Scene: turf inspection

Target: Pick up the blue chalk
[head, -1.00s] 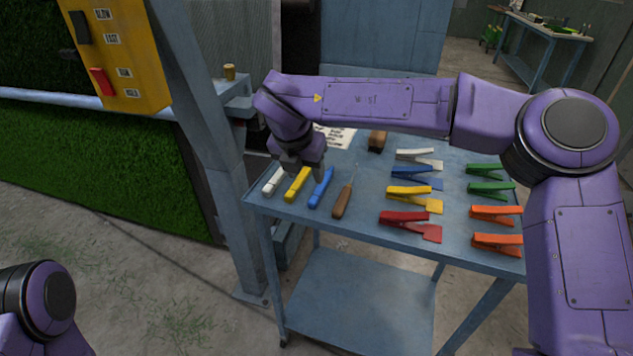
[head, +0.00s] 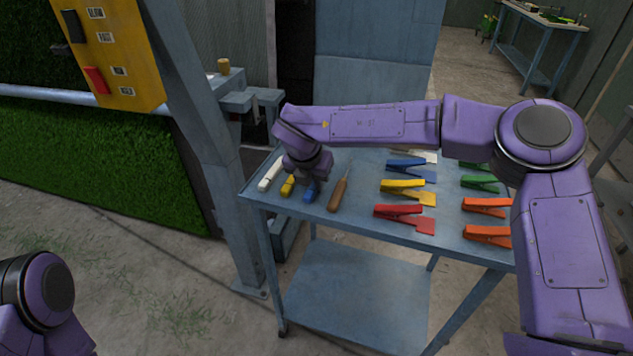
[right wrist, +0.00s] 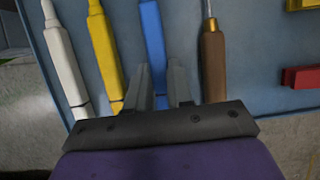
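The blue chalk (head: 310,192) lies on the blue cart top near its front left edge, between the yellow chalk (head: 288,186) and a wooden-handled tool (head: 338,194). My right gripper (head: 306,176) is over the blue chalk and hides its far part in the head view. In the right wrist view, my right gripper (right wrist: 159,72) is open, with one finger on each side of the blue chalk (right wrist: 152,35). I cannot tell whether the fingers touch it. My left gripper is out of view.
The white chalk (head: 270,173) lies left of the yellow one. Several coloured clips, such as the red one (head: 400,215) and the yellow one (head: 405,190), lie to the right on the cart. A grey post (head: 205,130) stands close to the cart's left side.

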